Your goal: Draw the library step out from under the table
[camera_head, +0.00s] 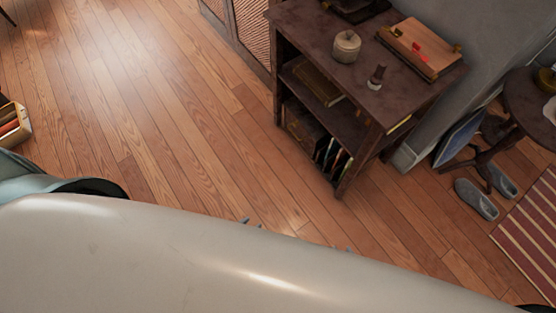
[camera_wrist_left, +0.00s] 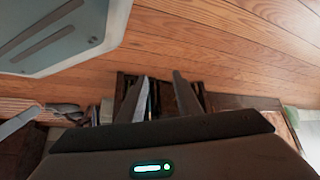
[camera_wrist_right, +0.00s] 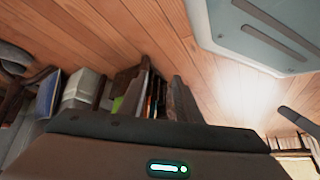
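I cannot make out a library step for certain in any view. A small round dark table (camera_head: 522,100) stands at the right edge of the head view, on splayed legs. My left gripper (camera_wrist_left: 162,95) is open, its two fingers apart with nothing held.
A dark open-shelved cabinet (camera_head: 310,45) holds books, with a round pot (camera_head: 346,46) and a wooden box (camera_head: 420,48) on top. Grey slippers (camera_head: 477,199) and a striped rug (camera_head: 532,235) lie right. A book crate (camera_head: 12,125) sits far left. Wood floor between is clear.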

